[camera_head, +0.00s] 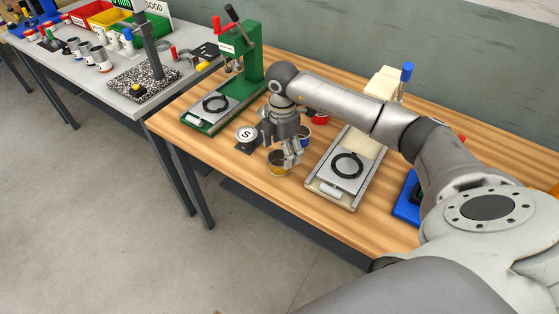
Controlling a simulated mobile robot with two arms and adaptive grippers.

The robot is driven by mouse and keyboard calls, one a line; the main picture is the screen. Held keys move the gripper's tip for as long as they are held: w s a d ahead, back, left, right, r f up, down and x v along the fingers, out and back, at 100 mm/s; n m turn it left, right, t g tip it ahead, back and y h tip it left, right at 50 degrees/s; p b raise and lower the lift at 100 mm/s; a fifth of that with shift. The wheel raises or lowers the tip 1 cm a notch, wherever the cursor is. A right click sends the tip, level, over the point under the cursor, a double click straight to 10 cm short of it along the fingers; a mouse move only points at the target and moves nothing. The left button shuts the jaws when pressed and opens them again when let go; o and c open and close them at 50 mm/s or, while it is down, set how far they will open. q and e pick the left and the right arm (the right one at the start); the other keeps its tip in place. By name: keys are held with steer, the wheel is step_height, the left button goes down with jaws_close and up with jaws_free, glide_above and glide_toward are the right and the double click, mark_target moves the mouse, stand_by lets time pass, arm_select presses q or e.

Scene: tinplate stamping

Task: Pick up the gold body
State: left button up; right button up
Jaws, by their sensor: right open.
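The gold body (278,168) is a small round cup-like piece on the wooden table, near its front edge. My right gripper (288,158) points down just above and behind it, and its fingers hide part of the rim. The gripper is open, and nothing shows between its fingers. I cannot tell whether a fingertip touches the gold body. My left gripper is not in view.
A blue-and-white cup (305,137) and a red piece (319,117) stand close behind the gripper. A dark stand marked S (246,136) is to the left. A green press (240,52) and a cream press (329,192) flank this area. Bare table (224,154) lies in front.

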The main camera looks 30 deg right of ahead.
mark_target(281, 158)
steer(key=f+p, duration=0.1)
steer(key=f, duration=0.3)
steer(key=shift+w+f, duration=0.15)
steer(key=shift+w, duration=0.05)
steer(key=shift+c, duration=0.4)
steer(key=c, duration=0.8)
